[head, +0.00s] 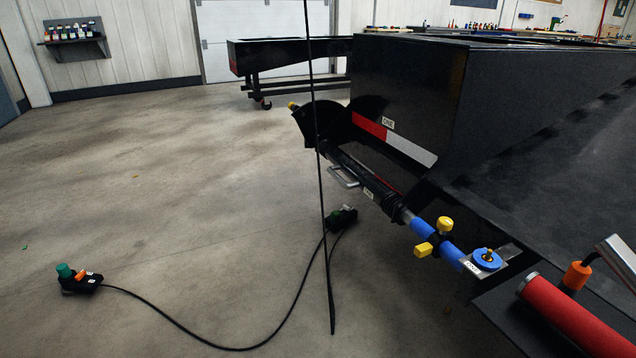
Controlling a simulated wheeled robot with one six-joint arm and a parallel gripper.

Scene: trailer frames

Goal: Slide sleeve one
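A long bar runs along the lower edge of the black trailer frame (405,85), whose tag reads ONE. A dark sleeve-like section (380,186) of the bar carries a metal handle (344,177) and a small white label too small to read surely. The blue section meets a metal plate with a blue round cap (487,259) and a white tag. I cannot tell which part is sleeve one. My gripper is not in view.
A thin black cable (319,150) hangs in front of the bar. A pendant (78,279) and a dark box (342,218) lie on the floor, joined by a cord. A red cylinder (575,318) is at lower right. The left floor is mostly clear.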

